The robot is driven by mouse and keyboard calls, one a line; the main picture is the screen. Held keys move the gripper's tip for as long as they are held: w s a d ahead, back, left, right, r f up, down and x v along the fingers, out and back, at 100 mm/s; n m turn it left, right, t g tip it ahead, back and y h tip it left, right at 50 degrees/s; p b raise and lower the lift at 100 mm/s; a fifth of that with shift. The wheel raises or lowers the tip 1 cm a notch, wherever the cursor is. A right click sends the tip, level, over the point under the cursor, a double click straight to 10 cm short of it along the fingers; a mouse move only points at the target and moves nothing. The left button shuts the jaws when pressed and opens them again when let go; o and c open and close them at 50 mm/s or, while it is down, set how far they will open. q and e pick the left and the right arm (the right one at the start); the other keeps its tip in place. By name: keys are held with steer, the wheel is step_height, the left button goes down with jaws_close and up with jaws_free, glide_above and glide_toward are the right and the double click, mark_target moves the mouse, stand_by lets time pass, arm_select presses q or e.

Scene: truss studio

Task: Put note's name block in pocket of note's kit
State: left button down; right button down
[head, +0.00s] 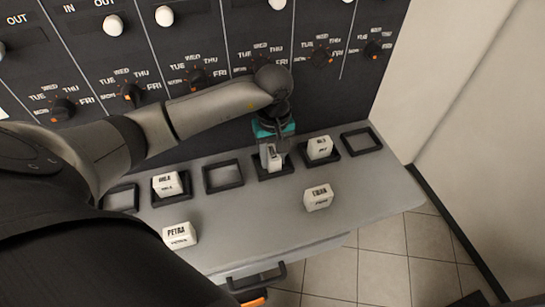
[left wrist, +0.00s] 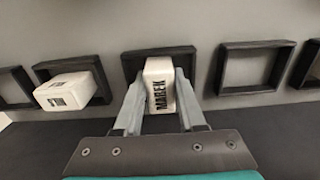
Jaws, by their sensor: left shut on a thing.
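My left gripper (head: 273,146) is shut on a white name block (head: 274,160). In the left wrist view, the gripper (left wrist: 160,82) has a finger on each side of the block (left wrist: 158,92), which reads MAREK. The block is over or in a square black-framed pocket (head: 284,174) on the grey counter; I cannot tell whether it touches the bottom. The pocket's rim (left wrist: 130,68) also shows in the left wrist view. No note is readable, and no pocket shows a person's name. My right gripper is not in view.
White blocks sit in pockets left (head: 167,184) and right (head: 320,148) of it. Blocks reading EWAN (head: 318,197) and PETRA (head: 179,235) lie on the bare front counter. Other framed pockets (head: 223,187) look empty. A dark panel with dials (head: 131,94) stands behind.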

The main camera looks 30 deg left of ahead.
mark_target(273, 154)
arm_select(q)
steer(key=c, duration=0.8)
jaws_free()
steer(key=shift+f, duration=0.1)
steer(key=shift+o, duration=0.2)
step_height(273, 154, up, 12)
steer(key=b, duration=0.1)
steer(key=shift+r, duration=0.2)
